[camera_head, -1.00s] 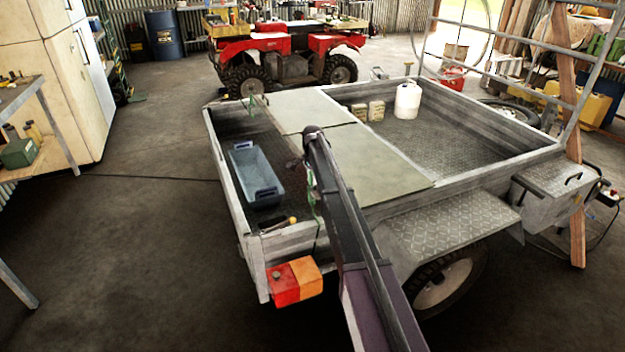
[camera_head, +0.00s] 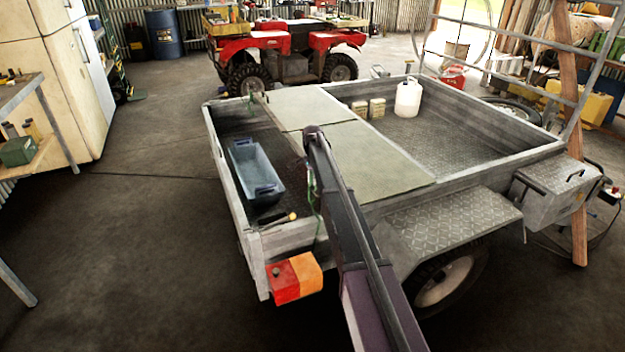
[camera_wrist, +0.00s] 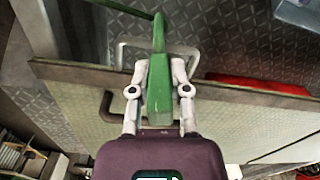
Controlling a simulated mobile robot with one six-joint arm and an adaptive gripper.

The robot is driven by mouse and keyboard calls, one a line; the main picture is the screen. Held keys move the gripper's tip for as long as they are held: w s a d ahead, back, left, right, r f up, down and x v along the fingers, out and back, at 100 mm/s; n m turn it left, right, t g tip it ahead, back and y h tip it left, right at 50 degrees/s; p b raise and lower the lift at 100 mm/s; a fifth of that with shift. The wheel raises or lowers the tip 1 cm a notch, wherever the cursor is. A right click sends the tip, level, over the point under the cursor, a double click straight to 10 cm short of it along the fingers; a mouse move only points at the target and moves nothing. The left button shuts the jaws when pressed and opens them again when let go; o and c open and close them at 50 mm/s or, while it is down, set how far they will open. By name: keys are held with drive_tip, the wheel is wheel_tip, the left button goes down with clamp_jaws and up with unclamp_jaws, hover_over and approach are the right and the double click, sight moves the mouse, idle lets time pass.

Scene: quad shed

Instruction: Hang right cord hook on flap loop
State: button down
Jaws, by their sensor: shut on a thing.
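My gripper (camera_wrist: 158,112) is shut on a green hook piece (camera_wrist: 159,88) in the wrist view. A green cord (camera_wrist: 122,8) runs from its top to the upper left. A pale metal loop (camera_wrist: 128,44) shows behind the green piece; I cannot tell whether they touch. A dark loop (camera_wrist: 107,103) sits on the edge of the grey-green flap (camera_wrist: 85,77). In the head view the flap panels (camera_head: 375,160) lie across the trailer, and a green cord (camera_head: 311,192) hangs beside my arm. My gripper is mostly hidden there.
A blue tub (camera_head: 246,158) and a yellow-handled tool (camera_head: 291,216) lie in the trailer's left bay. A white jug (camera_head: 408,97) and small blocks (camera_head: 368,108) stand in the right bay. Trailer walls (camera_head: 232,180) surround them. Open floor lies to the left.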

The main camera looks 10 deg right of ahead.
drive_tip(key=shift+f+b, duration=0.6)
drive_tip(key=shift+f, duration=0.1)
unclamp_jaws()
idle(0.5)
drive_tip(key=shift+r, duration=0.2)
drive_tip(key=shift+r+p, duration=4.35)
drive_tip(key=shift+p, duration=0.2)
drive_tip(key=s+r+n+p, duration=0.1)
drive_tip(key=s+n, duration=0.3)
drive_tip(key=s, duration=1.1)
drive_tip(key=s+d+r+n+p, duration=0.1)
drive_tip(key=s+n, duration=0.3)
drive_tip(key=s, duration=1)
drive_tip(key=s+r+n+p, duration=0.3)
drive_tip(key=s+n, duration=0.1)
drive_tip(key=s, duration=1.1)
drive_tip(key=shift+s+d+r, duration=0.1)
drive_tip(key=shift+s+d, duration=0.1)
drive_tip(key=shift+s, duration=0.15)
